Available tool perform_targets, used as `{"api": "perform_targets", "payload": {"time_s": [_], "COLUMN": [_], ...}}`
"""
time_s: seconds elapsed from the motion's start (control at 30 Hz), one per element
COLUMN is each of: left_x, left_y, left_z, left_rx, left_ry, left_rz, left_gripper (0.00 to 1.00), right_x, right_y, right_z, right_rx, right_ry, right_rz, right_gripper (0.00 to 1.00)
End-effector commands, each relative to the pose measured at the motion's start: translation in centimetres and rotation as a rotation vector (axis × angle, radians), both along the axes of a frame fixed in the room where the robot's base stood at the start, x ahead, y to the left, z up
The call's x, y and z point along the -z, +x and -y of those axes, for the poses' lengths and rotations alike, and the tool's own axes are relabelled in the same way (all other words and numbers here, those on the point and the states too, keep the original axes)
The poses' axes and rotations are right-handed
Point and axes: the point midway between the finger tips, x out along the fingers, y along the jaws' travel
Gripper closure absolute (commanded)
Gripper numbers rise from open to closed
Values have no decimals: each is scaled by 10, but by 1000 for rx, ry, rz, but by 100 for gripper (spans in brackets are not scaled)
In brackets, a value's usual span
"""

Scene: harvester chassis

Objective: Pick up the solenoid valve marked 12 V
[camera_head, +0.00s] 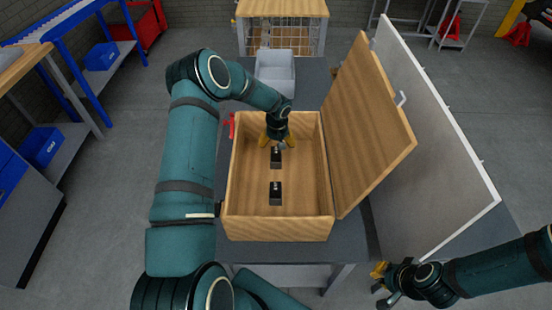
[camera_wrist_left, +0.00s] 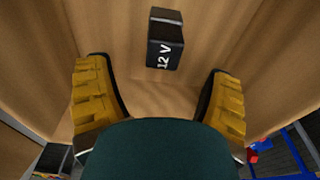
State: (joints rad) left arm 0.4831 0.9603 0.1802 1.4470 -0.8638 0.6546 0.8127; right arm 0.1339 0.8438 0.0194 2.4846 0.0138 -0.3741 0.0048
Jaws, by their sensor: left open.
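Two small black valves stand in an open wooden box (camera_head: 233,200): a far valve (camera_head: 276,158) and a near valve (camera_head: 276,193). My left gripper (camera_head: 276,142) is open and empty at the box's far end, close to the far valve. In the left wrist view a black valve marked 12 V (camera_wrist_left: 164,42) lies ahead of my open yellow fingers (camera_wrist_left: 160,95), apart from both; it appears to be the far one. Markings are unreadable in the head view. My right gripper (camera_head: 381,285) is at the lower right, outside the box; its opening is unclear.
The box's wooden lid (camera_head: 368,125) stands open on the right, beside an upright white panel (camera_head: 430,140). A grey bin (camera_head: 275,72) sits behind the box. A red item (camera_head: 231,125) is at its left edge. The box floor around the valves is clear.

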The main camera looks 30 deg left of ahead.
Motion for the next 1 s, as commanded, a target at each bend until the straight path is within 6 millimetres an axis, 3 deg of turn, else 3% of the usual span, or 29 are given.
{"api": "perform_targets", "payload": {"time_s": [0.3,0.6,0.63,0.8,0.87,1.0], "left_x": [43,47,47,47,47,47], "left_y": [0,1,1,1,1,1], "left_z": [-5,-6,-6,-6,-6,-6], "left_rx": [-1,0,0,0,0,0], "left_ry": [-1,0,0,0,0,0], "left_rz": [-2,-1,-1,-1,-1,-2], "left_gripper": [19,19,23,82,100,100], "right_x": [-1,-1,-1,-1,-1,-1], "right_y": [0,0,0,0,0,0], "right_z": [0,0,0,0,0,0], "right_rx": [0,0,0,0,0,0], "right_ry": [0,0,0,0,0,0], "right_rz": [0,0,0,0,0,0], "right_gripper": [100,100,100,100,100,100]}}
